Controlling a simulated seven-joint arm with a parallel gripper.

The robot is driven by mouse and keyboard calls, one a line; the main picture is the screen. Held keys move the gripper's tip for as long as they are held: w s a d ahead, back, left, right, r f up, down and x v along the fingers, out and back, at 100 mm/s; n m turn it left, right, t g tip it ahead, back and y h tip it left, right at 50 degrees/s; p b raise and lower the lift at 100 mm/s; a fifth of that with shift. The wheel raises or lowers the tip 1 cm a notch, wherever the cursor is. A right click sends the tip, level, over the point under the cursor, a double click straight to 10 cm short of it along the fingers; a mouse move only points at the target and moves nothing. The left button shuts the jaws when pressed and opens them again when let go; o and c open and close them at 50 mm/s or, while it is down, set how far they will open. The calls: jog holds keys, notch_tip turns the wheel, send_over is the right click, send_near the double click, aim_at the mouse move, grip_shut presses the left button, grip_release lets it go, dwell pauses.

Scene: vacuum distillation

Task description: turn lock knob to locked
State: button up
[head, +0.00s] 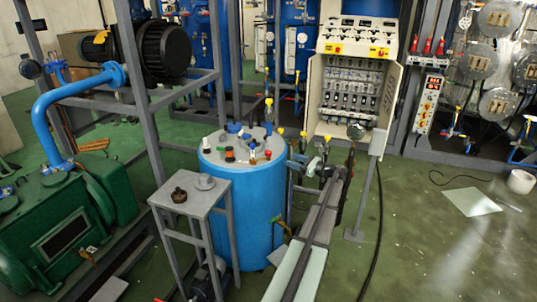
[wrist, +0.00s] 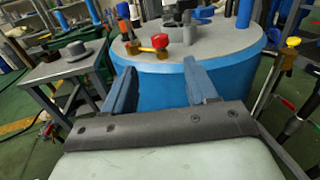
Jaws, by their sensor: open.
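No part is clearly marked as the lock knob. The blue tank (head: 240,215) has several small fittings and knobs on its grey lid, including a red knob (head: 267,154) and an orange-and-dark knob (head: 230,154). In the wrist view, a red knob (wrist: 161,36) on a brass fitting stands near the lid's front edge. My gripper (wrist: 158,68) is open, its two blue fingers apart and pointing toward the tank (wrist: 160,85). Nothing shows between the fingers, and the red knob appears beyond them.
A grey stand (head: 188,205) with a dark knob-like part and a grey flange is left of the tank. Green machinery (head: 75,225) fills the far left. Yellow-handled valves (wrist: 292,42) and pipes stand right of the tank. An open control cabinet (head: 352,95) is behind. Floor at right is mostly clear.

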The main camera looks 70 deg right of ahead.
aim_at(268, 152)
jog(key=w+d, duration=0.1)
jog(key=w, duration=0.8)
jog(key=w+d, duration=0.1)
jog(key=w, duration=0.3)
jog(key=shift+w+d, duration=0.3)
jog(key=shift+d, duration=0.05)
jog(key=shift+m, duration=0.3)
jog(key=c, duration=0.9)
